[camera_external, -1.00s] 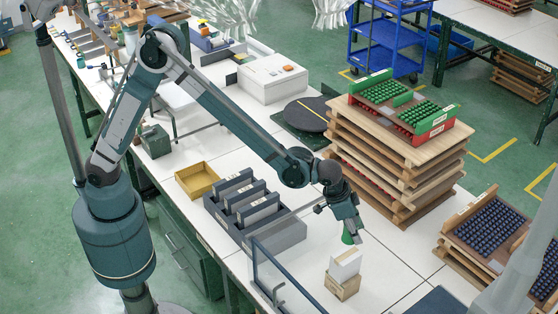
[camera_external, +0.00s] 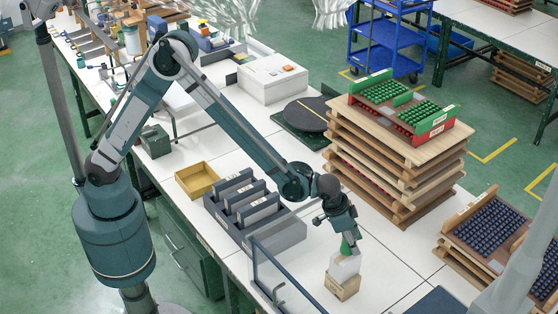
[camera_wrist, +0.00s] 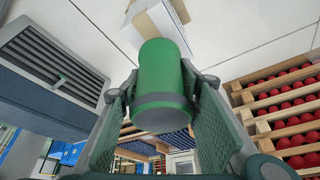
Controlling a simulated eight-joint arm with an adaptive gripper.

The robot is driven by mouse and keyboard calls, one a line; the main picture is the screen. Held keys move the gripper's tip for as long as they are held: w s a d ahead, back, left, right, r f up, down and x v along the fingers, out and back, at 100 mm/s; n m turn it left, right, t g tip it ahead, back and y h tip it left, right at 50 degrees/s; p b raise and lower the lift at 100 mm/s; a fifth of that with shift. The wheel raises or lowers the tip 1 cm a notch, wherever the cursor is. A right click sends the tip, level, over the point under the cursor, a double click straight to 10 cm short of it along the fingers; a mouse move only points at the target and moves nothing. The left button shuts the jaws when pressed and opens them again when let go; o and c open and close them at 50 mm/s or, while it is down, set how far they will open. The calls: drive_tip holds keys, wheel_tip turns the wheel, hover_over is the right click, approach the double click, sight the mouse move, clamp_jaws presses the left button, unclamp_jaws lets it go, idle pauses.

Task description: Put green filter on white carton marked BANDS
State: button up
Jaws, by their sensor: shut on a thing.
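The green filter (camera_external: 346,245) is a green cylinder with a grey band, seen close up in the wrist view (camera_wrist: 162,70). My gripper (camera_external: 344,234) is shut on it, with a finger on either side. A white carton (camera_external: 345,266) stands directly below the filter, on top of a brown box. The filter overlaps the carton's top in the outside view; I cannot tell if they touch. In the wrist view part of the carton (camera_wrist: 180,10) shows behind the filter. No BANDS marking is legible.
A brown box (camera_external: 341,287) supports the carton. A grey divided bin (camera_external: 285,234) stands to the left, with a clear upright panel (camera_external: 280,282) in front. Stacked wooden trays (camera_external: 385,180) rise behind. White table is bare right of the carton.

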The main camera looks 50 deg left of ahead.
drive_tip(key=shift+f, duration=1)
drive_tip(key=shift+f, duration=0.1)
drive_tip(key=o, duration=1)
drive_tip(key=shift+c, duration=0.2)
drive_tip(key=shift+r, duration=0.2)
drive_tip(key=shift+b+v, duration=0.4)
drive_tip(key=shift+v, duration=5.5)
drive_tip(key=shift+a+r, duration=0.1)
drive_tip(key=shift+a, duration=0.1)
